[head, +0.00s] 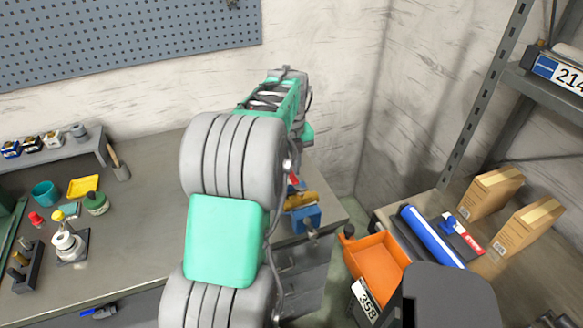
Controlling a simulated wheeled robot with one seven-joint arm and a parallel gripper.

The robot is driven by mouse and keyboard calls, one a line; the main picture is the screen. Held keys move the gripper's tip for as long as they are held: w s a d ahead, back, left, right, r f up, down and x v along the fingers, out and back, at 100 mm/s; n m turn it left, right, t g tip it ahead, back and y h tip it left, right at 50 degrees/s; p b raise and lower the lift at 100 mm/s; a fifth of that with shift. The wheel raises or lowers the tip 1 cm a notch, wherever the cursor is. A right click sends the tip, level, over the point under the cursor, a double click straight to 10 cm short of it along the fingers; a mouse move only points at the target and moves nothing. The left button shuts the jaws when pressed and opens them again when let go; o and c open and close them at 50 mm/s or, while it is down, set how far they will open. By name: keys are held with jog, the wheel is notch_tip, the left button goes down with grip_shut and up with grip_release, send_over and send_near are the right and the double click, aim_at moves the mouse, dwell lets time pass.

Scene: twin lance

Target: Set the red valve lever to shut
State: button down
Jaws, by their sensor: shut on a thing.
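My arm fills the middle of the head view and reaches over the workbench (140,225). My gripper does not show; it is hidden behind my own arm links. A small red piece (293,180) shows at the right edge of my arm, just above a yellow part (299,200) and a blue block (304,220) at the bench's right end. The red piece may be part of the valve lever, but most of it is covered, so its angle cannot be told.
Left on the bench are a white fitting with a yellow knob (66,243), a teal cup (45,193), a yellow tray (84,187) and a green pot (96,204). At right are an orange bin (375,268), a blue roll (432,236), cardboard boxes (490,192) and a shelf post (487,95).

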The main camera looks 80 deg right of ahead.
aim_at(291, 173)
jog(key=c, duration=1.3)
grip_release()
notch_tip(291, 173, up, 8)
jog(key=shift+f+b, duration=0.1)
jog(key=shift+b, duration=0.3)
